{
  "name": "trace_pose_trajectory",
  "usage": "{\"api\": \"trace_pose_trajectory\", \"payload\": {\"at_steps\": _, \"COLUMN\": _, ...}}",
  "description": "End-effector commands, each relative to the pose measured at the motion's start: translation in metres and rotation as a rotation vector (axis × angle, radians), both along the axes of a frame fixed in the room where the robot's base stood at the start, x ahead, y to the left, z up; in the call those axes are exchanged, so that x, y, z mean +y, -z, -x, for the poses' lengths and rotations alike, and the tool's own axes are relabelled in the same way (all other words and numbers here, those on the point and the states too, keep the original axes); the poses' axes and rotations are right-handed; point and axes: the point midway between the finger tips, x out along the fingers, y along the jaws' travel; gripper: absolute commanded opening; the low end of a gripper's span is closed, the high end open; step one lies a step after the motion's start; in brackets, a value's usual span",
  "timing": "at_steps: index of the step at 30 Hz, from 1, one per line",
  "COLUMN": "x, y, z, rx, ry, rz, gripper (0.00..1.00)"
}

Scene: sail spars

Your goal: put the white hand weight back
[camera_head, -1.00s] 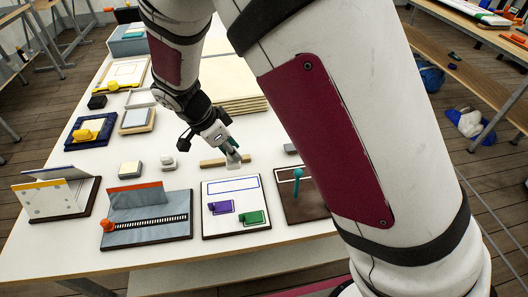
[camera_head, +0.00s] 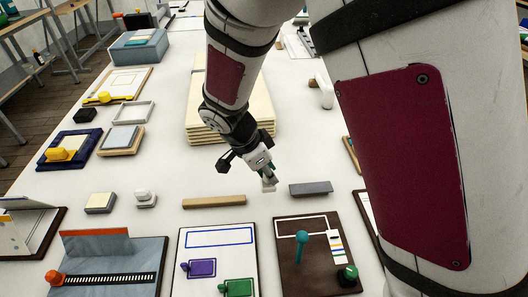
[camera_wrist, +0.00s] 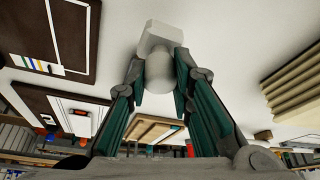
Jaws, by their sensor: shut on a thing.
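The white hand weight (camera_wrist: 160,71) is held between the fingertips of my gripper (camera_wrist: 160,90) in the wrist view. It has a blocky end and a rounded part, with the rounded part between the fingers. In the head view my gripper (camera_head: 267,181) is above the white table, with the pale weight (camera_head: 269,188) at its tip. It appears between the wooden bar and the grey bar. I cannot tell whether the weight touches the table.
A wooden bar (camera_head: 214,202) and a grey bar (camera_head: 311,188) lie near the gripper. A brown board (camera_head: 290,268) and a white board (camera_head: 207,262) lie in front. Stacked planks (camera_head: 196,119) lie behind. A small white object (camera_head: 146,198) stands at left.

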Motion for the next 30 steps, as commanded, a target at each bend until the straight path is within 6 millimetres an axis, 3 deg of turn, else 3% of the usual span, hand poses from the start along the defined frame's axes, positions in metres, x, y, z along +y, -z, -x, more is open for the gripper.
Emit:
{"api": "trace_pose_trajectory", "payload": {"at_steps": 11, "x": 0.000, "y": 0.039, "z": 0.000, "rx": 0.000, "ry": -0.001, "rz": 0.000, "gripper": 0.00}}
{"api": "trace_pose_trajectory", "payload": {"at_steps": 22, "x": 0.000, "y": 0.043, "z": -0.001, "rx": 0.000, "ry": 0.000, "rz": -0.001, "gripper": 0.00}}
{"api": "trace_pose_trajectory", "payload": {"at_steps": 23, "x": 0.000, "y": 0.043, "z": 0.000, "rx": 0.000, "ry": 0.000, "rz": -0.001, "gripper": 0.26}}
{"api": "trace_pose_trajectory", "payload": {"at_steps": 25, "x": 0.000, "y": 0.042, "z": 0.000, "rx": 0.000, "ry": 0.000, "rz": -0.001, "gripper": 0.41}}
{"api": "trace_pose_trajectory", "payload": {"at_steps": 30, "x": 0.000, "y": 0.042, "z": 0.000, "rx": 0.000, "ry": 0.000, "rz": -0.001, "gripper": 0.41}}
